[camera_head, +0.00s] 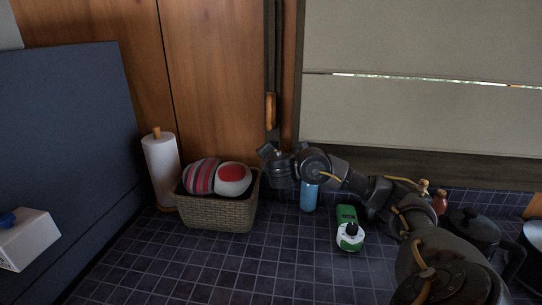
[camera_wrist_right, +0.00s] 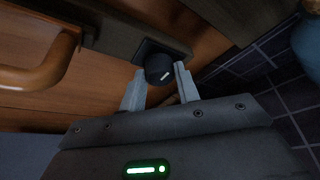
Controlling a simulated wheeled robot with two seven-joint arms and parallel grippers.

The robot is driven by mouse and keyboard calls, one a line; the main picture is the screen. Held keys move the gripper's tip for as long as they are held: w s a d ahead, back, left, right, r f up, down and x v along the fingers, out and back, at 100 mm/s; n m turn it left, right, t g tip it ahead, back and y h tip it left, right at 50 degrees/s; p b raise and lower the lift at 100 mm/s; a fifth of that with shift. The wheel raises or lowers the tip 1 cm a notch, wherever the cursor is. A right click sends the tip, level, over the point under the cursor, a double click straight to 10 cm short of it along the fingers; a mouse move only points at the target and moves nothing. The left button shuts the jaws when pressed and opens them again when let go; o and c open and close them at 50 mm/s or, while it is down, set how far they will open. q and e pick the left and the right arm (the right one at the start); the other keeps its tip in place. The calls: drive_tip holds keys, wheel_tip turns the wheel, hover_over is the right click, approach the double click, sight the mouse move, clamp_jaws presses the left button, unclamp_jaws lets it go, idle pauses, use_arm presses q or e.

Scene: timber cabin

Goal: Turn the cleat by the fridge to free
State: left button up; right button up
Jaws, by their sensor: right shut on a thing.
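The cleat (camera_wrist_right: 159,68) shows in the right wrist view as a round black knob with a short white mark, slanted up to the right, on a dark square plate. The plate sits on a dark strip against the wood wall. My right gripper (camera_wrist_right: 160,76) has one finger on each side of the knob and is shut on it. In the head view my right gripper (camera_head: 268,152) reaches the dark post behind the basket, and the knob is hidden there. The dark blue fridge (camera_head: 70,150) stands at the left. My left gripper is in neither view.
A wooden handle (camera_head: 271,111) is above the gripper; it also shows in the wrist view (camera_wrist_right: 42,72). The front tiles are clear.

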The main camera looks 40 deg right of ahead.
drive_tip(key=o, duration=1)
drive_tip(key=shift+c, duration=0.2)
drive_tip(key=p+v, duration=0.6)
drive_tip(key=v, duration=0.5)
drive_tip(key=shift+d+f, duration=0.1)
